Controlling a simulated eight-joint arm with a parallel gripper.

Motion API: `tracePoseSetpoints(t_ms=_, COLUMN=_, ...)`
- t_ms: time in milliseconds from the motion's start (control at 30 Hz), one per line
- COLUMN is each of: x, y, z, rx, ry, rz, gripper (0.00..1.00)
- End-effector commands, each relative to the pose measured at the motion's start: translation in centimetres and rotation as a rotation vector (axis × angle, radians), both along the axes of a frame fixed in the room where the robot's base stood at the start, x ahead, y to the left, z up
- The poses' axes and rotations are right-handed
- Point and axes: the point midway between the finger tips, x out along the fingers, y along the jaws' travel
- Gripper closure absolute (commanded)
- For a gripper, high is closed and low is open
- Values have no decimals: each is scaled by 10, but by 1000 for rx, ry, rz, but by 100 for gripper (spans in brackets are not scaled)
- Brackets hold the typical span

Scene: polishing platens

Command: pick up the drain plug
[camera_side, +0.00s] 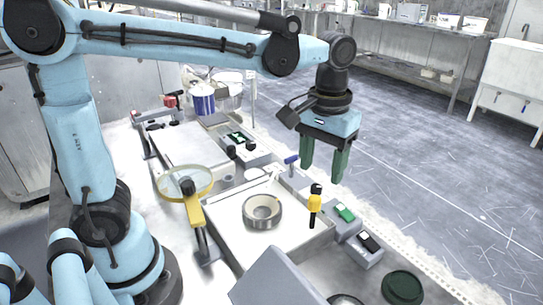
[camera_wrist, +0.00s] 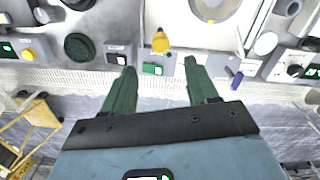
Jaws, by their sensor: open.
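My gripper (camera_side: 322,176) is open and empty, its two green fingers pointing down in the air beyond the bench's far edge. In the wrist view the spread fingers (camera_wrist: 159,68) reach toward the bench, with nothing between them. A dark green round ridged disc (camera_side: 403,287) lies flat on the bench at the lower right; it looks most like the drain plug, but I cannot be sure. It also shows in the wrist view (camera_wrist: 79,47), left of the fingers and apart from them.
Switch boxes (camera_side: 368,248) line the bench edge. A magnifier (camera_side: 185,183) stands nearer my arm. The floor beyond is clear.

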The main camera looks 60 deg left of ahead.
Motion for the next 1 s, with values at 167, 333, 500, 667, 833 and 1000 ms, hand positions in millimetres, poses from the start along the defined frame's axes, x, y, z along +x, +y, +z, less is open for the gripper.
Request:
tracePoseSetpoints(t_ms=167, x=0, y=0, z=-28, rx=0, ry=-2, rz=-1, gripper=42)
tracePoseSetpoints(t_ms=333, x=0, y=0, z=-46, rx=0, ry=-2, rz=-1, gripper=42)
tracePoseSetpoints(t_ms=500, x=-1, y=0, z=-53, rx=0, ry=-2, rz=-1, gripper=42)
tracePoseSetpoints(t_ms=667, x=-4, y=0, z=-68, rx=0, ry=-2, rz=-2, gripper=42)
tracePoseSetpoints(t_ms=833, x=-7, y=0, z=-89, rx=0, ry=-3, rz=-2, gripper=42)
tracePoseSetpoints(t_ms=1000, x=-7, y=0, z=-102, rx=-1, ry=-3, rz=-2, gripper=42)
